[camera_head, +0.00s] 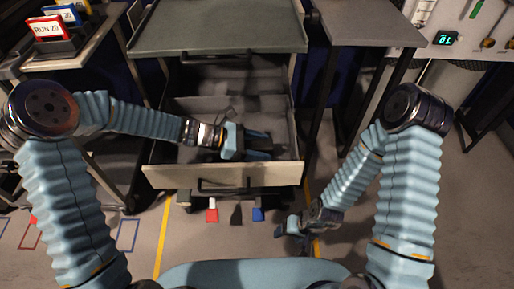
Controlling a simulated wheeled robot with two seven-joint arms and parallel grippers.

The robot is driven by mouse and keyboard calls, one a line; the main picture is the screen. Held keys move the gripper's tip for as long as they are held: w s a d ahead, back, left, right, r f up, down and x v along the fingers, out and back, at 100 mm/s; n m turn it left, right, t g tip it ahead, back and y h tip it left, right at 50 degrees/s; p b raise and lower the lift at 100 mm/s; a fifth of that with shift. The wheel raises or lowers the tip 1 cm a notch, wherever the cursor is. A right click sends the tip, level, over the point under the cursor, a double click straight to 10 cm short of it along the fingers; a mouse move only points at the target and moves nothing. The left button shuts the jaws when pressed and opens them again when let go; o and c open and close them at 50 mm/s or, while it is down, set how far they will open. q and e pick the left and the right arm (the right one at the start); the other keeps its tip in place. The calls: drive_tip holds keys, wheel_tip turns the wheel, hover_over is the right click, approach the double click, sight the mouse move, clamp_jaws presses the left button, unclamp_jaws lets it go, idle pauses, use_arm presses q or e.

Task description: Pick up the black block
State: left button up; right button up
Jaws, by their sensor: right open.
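My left gripper (262,146) is inside the open drawer (220,176), low between its walls, with dark and blue fingers pointing right. Its fingers look apart, but I cannot tell whether anything dark is between them. A dark, block-like shape (236,214) shows in front of the drawer, between a red piece and a blue piece; I cannot tell for sure whether it is the black block. My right gripper (284,230) is open, low in front of the drawer and to the right of the blue piece.
The red piece (212,214) and blue piece (258,214) are below the drawer front. The cabinet top (220,28) overhangs the drawer's back. Yellow lines mark the floor.

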use_arm(q)
drive_tip(key=c, duration=0.8)
drive_tip(key=shift+c, duration=0.2)
drive_tip(key=shift+r, duration=0.15)
